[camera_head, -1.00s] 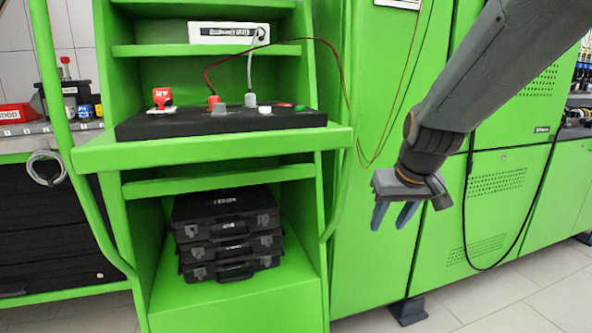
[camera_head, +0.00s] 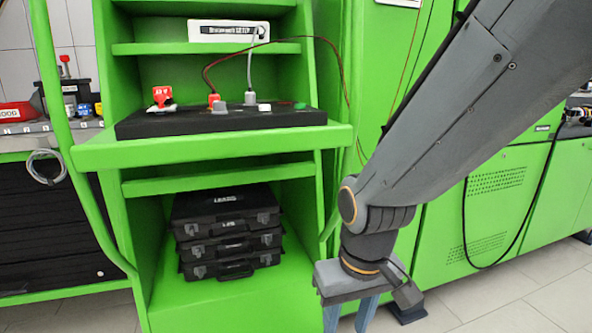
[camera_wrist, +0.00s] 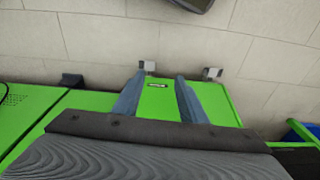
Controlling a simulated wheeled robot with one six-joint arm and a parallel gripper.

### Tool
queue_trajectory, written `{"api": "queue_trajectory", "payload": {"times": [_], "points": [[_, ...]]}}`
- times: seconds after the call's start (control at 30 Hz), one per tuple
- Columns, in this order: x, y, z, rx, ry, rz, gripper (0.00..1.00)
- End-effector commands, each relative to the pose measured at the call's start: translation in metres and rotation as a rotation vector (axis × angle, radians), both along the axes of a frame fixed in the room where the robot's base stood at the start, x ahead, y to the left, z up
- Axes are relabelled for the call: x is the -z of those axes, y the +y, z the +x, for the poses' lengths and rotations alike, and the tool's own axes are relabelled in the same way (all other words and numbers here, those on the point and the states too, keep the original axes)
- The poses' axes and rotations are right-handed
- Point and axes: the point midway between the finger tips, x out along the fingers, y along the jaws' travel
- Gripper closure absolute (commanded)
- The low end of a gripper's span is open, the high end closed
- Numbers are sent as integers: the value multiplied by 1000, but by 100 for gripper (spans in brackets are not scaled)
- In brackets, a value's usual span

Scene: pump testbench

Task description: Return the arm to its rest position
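My gripper (camera_head: 350,314) hangs at the lower right of the head view, its fingers pointing down, in front of the green cabinets. In the wrist view the two grey-blue fingers (camera_wrist: 157,98) stand apart with nothing between them. Beyond them the wrist view shows a green surface with a small black label, and the tiled floor. The fingertips are near the bottom edge of the head view. My arm reaches down to the gripper from the upper right.
A green bench (camera_head: 215,148) left of my gripper carries a black panel (camera_head: 222,123) with a red switch (camera_head: 162,97) and plugged cables. Stacked black cases (camera_head: 228,235) sit on its lower shelf. A tall green cabinet (camera_head: 375,90) stands behind my arm. A black cable (camera_head: 464,205) loops at right.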

Motion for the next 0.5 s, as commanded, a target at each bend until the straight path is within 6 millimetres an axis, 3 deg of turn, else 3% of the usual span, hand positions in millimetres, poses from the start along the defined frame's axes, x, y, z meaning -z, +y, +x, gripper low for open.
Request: {"api": "queue_trajectory", "payload": {"times": [0.2, 0.5], "points": [[-8, 31, -28, -103, 41, -4, 62], [-16, 57, -59, -204, 84, -13, 62]]}}
